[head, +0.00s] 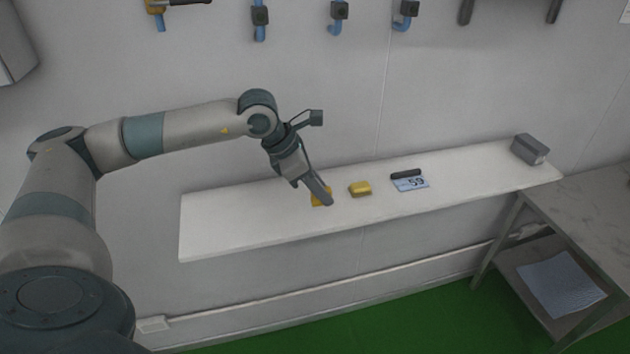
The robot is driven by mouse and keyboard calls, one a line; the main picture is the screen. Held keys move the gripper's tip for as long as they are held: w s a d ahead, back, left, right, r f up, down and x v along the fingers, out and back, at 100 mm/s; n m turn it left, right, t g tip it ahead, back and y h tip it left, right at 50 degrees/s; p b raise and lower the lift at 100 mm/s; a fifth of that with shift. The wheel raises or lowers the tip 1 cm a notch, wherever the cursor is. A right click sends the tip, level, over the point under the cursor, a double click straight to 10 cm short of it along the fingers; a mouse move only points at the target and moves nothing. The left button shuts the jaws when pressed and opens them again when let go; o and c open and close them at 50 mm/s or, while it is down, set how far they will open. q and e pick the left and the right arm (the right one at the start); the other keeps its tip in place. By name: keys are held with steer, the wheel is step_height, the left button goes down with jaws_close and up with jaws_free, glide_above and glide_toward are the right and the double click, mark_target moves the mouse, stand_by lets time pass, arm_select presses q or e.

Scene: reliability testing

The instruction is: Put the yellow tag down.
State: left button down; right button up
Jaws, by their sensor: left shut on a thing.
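My left gripper (325,200) reaches down to the white shelf (230,222), its fingers pointing down and right. It is shut on a flat orange-yellow piece, which looks like the yellow tag (316,199); the fingers hide part of it. The tag is at or just above the shelf top; I cannot tell whether it touches. A small yellow block (360,188) lies on the shelf just right of the gripper, apart from it. My right gripper is not in view.
A blue card marked 59 (412,184) and a dark bar (405,174) lie further right on the shelf. A grey box (530,149) stands at its right end. The shelf's left part is bare. Blue hooks (338,17) hang on the wall above. A grey table (595,205) stands at right.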

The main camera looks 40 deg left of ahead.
arm_select(q)
steer(key=s+d+f+m+g+y+b, duration=0.2)
steer(key=s+d+f+m+g, duration=0.3)
steer(key=m, duration=0.8)
steer(key=s+d+f+m+g+y+b, duration=0.2)
steer(key=s+d+f+m+g+b, duration=0.3)
steer(key=m, duration=0.9)
steer(key=d, duration=0.3)
steer(key=shift+s+d, duration=0.25)
steer(key=shift+s, duration=0.15)
steer(key=shift+a, duration=0.1)
